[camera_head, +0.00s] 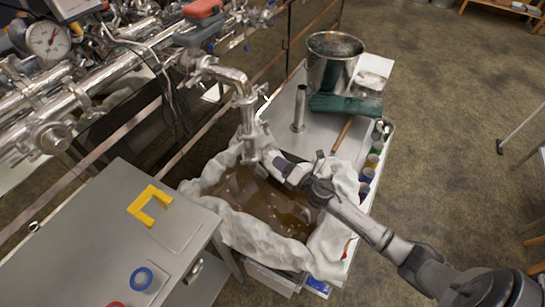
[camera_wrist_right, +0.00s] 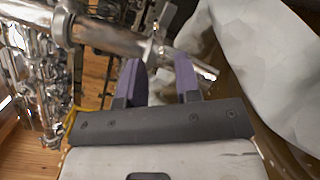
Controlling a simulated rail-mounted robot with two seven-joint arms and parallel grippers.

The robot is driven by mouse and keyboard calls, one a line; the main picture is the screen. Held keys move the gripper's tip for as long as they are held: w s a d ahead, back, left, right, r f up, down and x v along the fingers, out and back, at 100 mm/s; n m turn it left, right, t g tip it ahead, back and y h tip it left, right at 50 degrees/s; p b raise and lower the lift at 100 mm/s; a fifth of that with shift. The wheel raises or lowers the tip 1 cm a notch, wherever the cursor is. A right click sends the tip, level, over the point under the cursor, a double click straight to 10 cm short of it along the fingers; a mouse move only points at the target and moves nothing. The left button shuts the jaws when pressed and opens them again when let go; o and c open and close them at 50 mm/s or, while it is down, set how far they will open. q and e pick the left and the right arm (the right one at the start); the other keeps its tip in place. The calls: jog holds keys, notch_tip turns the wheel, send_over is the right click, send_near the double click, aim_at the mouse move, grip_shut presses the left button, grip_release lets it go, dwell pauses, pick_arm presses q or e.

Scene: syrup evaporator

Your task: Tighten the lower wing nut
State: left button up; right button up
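A steel outlet pipe (camera_head: 247,115) bends down from the manifold into the cloth-lined basin. Clamps sit on it, and a clamp ring (camera_wrist_right: 63,22) shows large at the upper left of the right wrist view. A small metal piece that looks like the wing nut (camera_wrist_right: 156,46) stands beside the pipe, just beyond the fingertips. My right gripper (camera_head: 270,160) is at the pipe's lower end. In the wrist view its two purple fingers (camera_wrist_right: 160,76) are apart, with nothing clearly held between them; contact with the nut cannot be told. My left gripper is not in view.
White cloth (camera_head: 210,187) lines the basin of brown syrup (camera_head: 262,205) under my right arm. A grey cabinet (camera_head: 95,230) carries a yellow handle-shaped piece (camera_head: 150,203).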

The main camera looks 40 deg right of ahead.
aim_at(266, 152)
jog(key=shift+w+a, duration=0.2)
jog(key=shift+w, duration=1.85)
grip_shut()
